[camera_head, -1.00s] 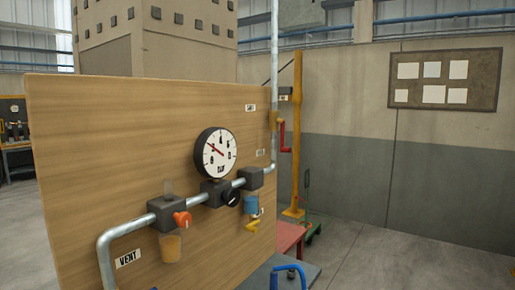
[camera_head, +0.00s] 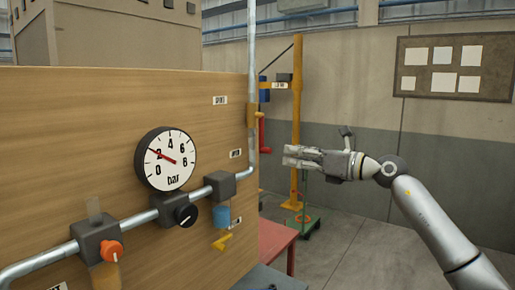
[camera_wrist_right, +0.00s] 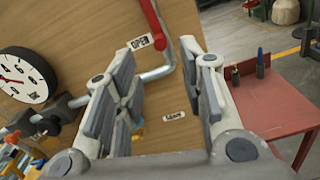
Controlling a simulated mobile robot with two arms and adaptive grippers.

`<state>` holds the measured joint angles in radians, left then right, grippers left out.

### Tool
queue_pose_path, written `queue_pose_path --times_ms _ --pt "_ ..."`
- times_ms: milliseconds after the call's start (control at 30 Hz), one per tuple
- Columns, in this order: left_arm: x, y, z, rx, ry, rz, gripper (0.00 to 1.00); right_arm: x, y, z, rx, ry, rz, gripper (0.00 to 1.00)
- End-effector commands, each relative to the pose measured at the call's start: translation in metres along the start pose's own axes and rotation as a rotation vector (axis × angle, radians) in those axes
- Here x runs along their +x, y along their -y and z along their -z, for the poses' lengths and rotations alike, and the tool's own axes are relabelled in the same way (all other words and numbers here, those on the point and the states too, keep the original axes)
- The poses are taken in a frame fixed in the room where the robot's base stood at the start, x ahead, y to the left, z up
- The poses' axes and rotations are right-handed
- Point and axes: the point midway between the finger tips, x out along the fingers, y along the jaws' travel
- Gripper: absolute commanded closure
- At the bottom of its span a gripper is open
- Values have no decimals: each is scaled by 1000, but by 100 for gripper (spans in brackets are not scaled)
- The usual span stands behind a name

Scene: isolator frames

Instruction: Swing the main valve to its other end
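The main valve (camera_head: 252,116) is a brass-coloured fitting on the vertical pipe at the board's right edge. Its red lever (camera_head: 261,135) hangs down along the pipe. In the right wrist view the red lever (camera_wrist_right: 153,22) shows at the top, close to a label reading OPEN (camera_wrist_right: 140,43). My right gripper (camera_head: 286,157) is to the right of the lever in the head view, pointing left at about its lower end. Its fingers (camera_wrist_right: 168,62) are spread wide and empty in the right wrist view, apart from the lever. My left gripper is out of view.
The board carries a bar gauge (camera_head: 165,159), an orange knob (camera_head: 111,250), a black knob (camera_head: 185,214) and a yellow handle (camera_head: 222,241). A red table (camera_head: 277,236) stands beyond the board. A yellow post (camera_head: 297,120) stands behind my right gripper.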

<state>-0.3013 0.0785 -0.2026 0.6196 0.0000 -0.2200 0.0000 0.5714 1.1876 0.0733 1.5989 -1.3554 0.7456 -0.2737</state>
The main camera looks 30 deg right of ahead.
Motion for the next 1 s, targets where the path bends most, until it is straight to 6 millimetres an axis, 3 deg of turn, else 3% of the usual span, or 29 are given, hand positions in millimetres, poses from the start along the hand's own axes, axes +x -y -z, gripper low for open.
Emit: queue_pose_path --times_ms 200,500,700,1000 --pt "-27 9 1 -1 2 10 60 36 -2 -7 7 4 -5 63" --pt "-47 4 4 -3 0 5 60 83 -1 -4 8 4 -3 63" --pt "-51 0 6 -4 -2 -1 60 97 -1 -1 5 2 -2 63" --pt "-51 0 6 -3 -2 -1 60 98 -1 0 4 1 -2 63"
